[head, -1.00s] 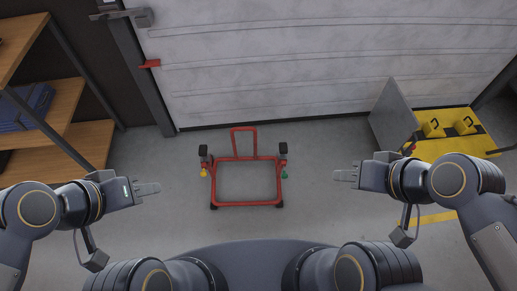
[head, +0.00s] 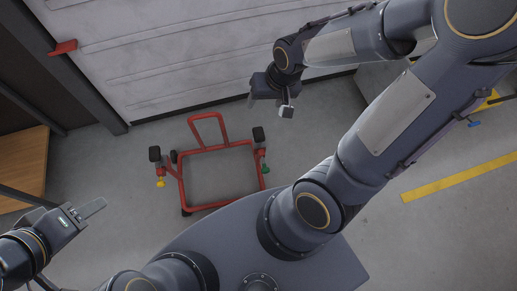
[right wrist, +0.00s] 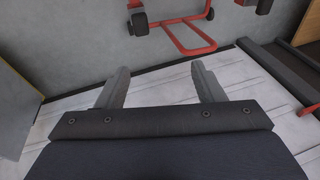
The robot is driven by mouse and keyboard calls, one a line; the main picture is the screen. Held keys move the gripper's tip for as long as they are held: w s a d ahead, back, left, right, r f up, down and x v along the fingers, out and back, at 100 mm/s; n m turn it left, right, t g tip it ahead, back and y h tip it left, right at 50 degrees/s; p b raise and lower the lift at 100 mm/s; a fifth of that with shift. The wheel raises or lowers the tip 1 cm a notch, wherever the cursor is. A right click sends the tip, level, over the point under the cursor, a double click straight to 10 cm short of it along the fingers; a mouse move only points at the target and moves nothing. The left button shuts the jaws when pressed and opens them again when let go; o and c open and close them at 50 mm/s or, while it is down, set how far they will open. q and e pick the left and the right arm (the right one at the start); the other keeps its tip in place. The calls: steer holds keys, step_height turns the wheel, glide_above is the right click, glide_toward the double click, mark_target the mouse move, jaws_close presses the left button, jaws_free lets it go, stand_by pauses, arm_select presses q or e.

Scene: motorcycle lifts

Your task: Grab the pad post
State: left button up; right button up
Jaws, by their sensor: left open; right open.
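A red tubular lift stand (head: 181,190) stands on the floor in the middle of the head view. It carries two pad posts with black pads. The left pad post (head: 155,154) has a yellow knob (head: 160,183) below it, and the right pad post (head: 259,135) has a green knob (head: 265,169). My right gripper (head: 262,100) is open and empty, beyond and above the right post in the picture. The right wrist view shows its spread fingers (right wrist: 162,84) with the red frame (right wrist: 190,38) apart from them at the top. My left gripper (head: 88,208) is open and empty, left of the stand.
A pale panelled door (head: 190,50) stands behind the stand. A wooden shelf (head: 22,165) is at the left. A yellow floor line (head: 460,175) lies at the right. Grey floor around the stand is clear. My right arm hides much of the right side.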

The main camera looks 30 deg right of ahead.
mark_target(261, 134)
steer(key=w+f+b, duration=0.1)
steer(key=f+b, duration=0.2)
steer(key=f, duration=0.5)
steer(key=w+f+h+b, duration=0.1)
steer(key=f+b, duration=0.2)
steer(key=f, duration=0.5)
steer(key=w+d+f+g+h+b, duration=0.1)
steer(key=w+f+b, duration=0.1)
steer(key=f, duration=0.5)
steer(key=shift+f+b, duration=0.4)
steer(key=shift+b, duration=0.1)
steer(key=f+b, duration=0.1)
steer(key=f, duration=0.2)
steer(key=w+f+b, duration=0.1)
steer(key=f+b, duration=0.1)
steer(key=f, duration=0.1)
steer(key=shift+w+a, duration=0.15)
arm_select(q)
step_height(261, 134, down, 15)
steer(key=shift+f, duration=0.15)
arm_select(e)
steer(key=shift+r, duration=0.1)
steer(key=c, duration=1.1)
